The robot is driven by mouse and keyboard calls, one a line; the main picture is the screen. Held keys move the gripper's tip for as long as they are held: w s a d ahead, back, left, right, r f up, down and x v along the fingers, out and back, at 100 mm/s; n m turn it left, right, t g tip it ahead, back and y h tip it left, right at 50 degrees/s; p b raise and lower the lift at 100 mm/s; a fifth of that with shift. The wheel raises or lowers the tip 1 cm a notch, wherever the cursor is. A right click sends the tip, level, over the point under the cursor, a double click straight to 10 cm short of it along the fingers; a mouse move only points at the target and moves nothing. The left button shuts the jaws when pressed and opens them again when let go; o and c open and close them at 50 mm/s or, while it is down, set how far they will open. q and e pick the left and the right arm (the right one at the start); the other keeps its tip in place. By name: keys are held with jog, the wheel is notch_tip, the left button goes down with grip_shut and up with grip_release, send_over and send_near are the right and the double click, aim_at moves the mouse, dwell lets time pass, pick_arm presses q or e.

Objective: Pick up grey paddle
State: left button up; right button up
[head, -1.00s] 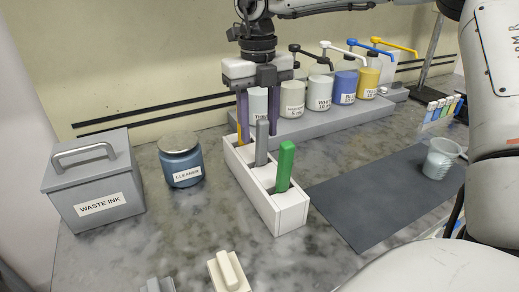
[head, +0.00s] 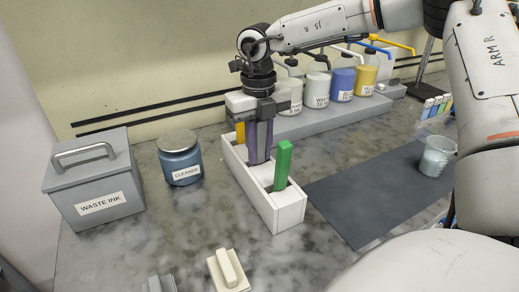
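My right gripper (head: 259,160) points straight down over the white rack (head: 290,208), at its middle slot. The green paddle (head: 283,165) stands upright in the front slot, apart from the fingers. A yellow-orange paddle (head: 240,132) shows partly behind the gripper in the back slot.
A cleaner jar (head: 180,160) and a grey waste ink box (head: 95,180) stand left of the rack. Ink pump bottles (head: 342,82) line the back. A dark mat (head: 375,190) and a beaker (head: 437,157) are on the right. A cream block (head: 228,270) lies in front.

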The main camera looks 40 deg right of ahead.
grip_shut()
jog(key=shift+r, duration=0.1)
jog(key=shift+r, duration=0.65)
notch_tip(320, 180, up, 15)
jog(key=shift+r, duration=0.15)
notch_tip(320, 180, up, 11)
jog(key=p, duration=0.1)
jog(key=shift+r+p, duration=0.15)
jog(key=shift+p, duration=0.2)
